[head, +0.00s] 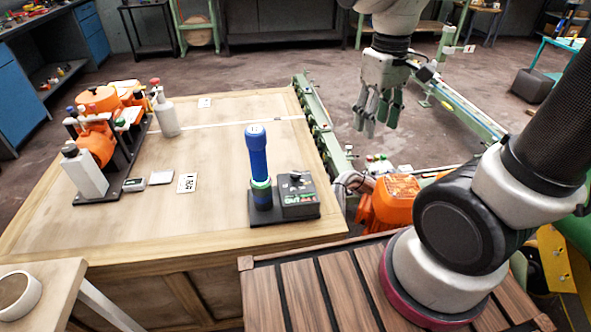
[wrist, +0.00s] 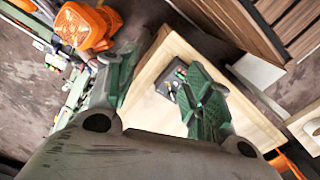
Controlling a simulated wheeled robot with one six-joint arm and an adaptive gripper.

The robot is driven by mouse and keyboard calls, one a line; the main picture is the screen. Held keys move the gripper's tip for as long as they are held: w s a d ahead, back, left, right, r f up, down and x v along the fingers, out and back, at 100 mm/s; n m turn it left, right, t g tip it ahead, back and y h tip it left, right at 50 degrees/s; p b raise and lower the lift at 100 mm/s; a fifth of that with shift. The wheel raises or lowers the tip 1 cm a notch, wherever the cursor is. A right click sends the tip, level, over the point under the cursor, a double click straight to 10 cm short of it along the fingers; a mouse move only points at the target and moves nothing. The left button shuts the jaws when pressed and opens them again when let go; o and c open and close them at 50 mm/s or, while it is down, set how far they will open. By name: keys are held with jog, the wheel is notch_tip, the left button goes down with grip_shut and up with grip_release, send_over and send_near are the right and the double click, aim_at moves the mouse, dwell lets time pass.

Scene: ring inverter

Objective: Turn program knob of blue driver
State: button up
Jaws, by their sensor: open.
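The blue driver (head: 258,160) stands upright at the right front of the wooden workbench, with a green band near its foot. Its black base (head: 285,212) also carries a dark box (head: 297,190) with a small dark knob-like part (head: 296,176) on top; markings are too small to read. In the wrist view the dark base (wrist: 168,84) shows between the fingers, partly hidden by the right one. My gripper (head: 378,122) hangs open and empty, beyond and to the right of the driver, above the floor past the bench edge. It also shows in the wrist view (wrist: 158,68).
An orange machine (head: 390,198) and a green rail (head: 318,120) line the bench's right side. A rack with orange tools (head: 95,148) and bottles stands at the left. A small card (head: 187,183) lies mid-bench. The bench middle is mostly clear.

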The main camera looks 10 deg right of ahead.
jog(key=w+a+f+n+g+h, duration=0.1)
jog(key=w+a+f+n, duration=0.55)
jog(key=a+f, duration=0.65)
jog(key=t+y, duration=0.1)
send_over(295, 174)
jog(key=shift+w+f, duration=0.1)
jog(key=shift+f, duration=0.75)
notch_tip(295, 174, down, 8)
jog(key=shift+r, duration=0.2)
jog(key=c, duration=1.1)
